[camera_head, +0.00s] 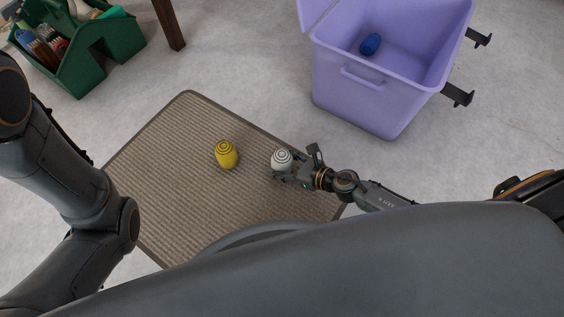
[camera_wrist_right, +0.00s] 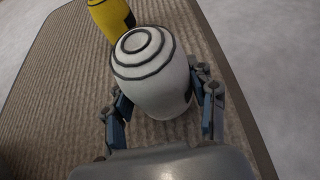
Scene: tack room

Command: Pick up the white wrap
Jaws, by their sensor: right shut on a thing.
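The white wrap (camera_head: 281,159) is a rolled bandage with dark spiral lines on its top end. My right gripper (camera_head: 292,170) is shut on it, over the brown ribbed mat. In the right wrist view the white wrap (camera_wrist_right: 150,72) stands upright between the two fingers of the right gripper (camera_wrist_right: 160,112), which touch or nearly touch its sides. I cannot tell whether its base rests on the mat. My left arm shows at the left of the head view, but its gripper is out of view.
A yellow wrap (camera_head: 227,155) stands on the mat (camera_head: 190,205), left of the white one. A purple bin (camera_head: 352,100) with a blue wrap (camera_head: 370,44) inside stands at the upper right. A green tote (camera_head: 85,66) with brushes and a wooden leg (camera_head: 169,22) are at the upper left.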

